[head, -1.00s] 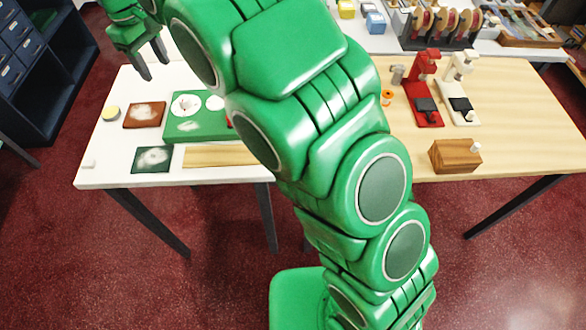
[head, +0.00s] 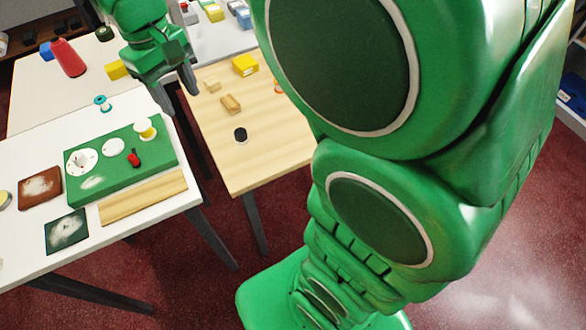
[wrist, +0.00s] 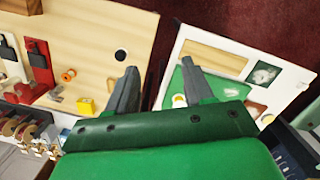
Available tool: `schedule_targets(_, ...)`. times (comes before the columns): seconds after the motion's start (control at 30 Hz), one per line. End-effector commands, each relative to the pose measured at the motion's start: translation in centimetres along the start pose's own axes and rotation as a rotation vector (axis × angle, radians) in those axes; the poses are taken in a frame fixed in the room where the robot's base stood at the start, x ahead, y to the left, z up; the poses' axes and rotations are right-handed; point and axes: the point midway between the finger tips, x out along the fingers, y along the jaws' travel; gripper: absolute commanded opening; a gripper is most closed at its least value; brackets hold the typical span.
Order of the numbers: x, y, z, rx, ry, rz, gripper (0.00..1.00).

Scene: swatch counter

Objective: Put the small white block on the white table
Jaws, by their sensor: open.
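I cannot make out the small white block in either current view. The white table (head: 40,138) is at the left of the head view, holding a green board (head: 112,160). It also shows at the upper right of the wrist view (wrist: 292,76). My gripper (head: 180,101) is open, with nothing seen between its fingers, above the gap between the white table and the wooden table (head: 272,150). In the wrist view my gripper's spread fingers (wrist: 158,66) point towards both tables. A brown wooden block (wrist: 14,6) is cut off at the wrist view's top left corner.
On the white table are a brown tile (head: 40,188), a dark tile (head: 66,231) and a wooden strip (head: 143,197). The wooden table bears a black disc (head: 240,135) and a yellow box (head: 245,65). My arm hides the right side.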

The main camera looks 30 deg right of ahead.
Motion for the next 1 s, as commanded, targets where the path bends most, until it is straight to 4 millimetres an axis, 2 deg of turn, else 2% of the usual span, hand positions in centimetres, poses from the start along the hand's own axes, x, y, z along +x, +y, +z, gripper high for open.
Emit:
schedule_targets(0.03, 0.3, 0.6, 1.7, 0.032, -0.004, -0.005, 0.52)
schedule_targets(0.3, 2.2, 2.4, 9.7, 0.18, -0.017, -0.027, 0.52)
schedule_targets(0.6, 5.3, 2.5, 18.3, 0.339, -0.034, -0.049, 0.52)
schedule_targets(0.8, 7.2, 1.9, 22.3, 0.42, -0.04, -0.057, 0.52)
schedule_targets(1.0, 8.1, 1.4, 23.9, 0.451, -0.045, -0.063, 0.52)
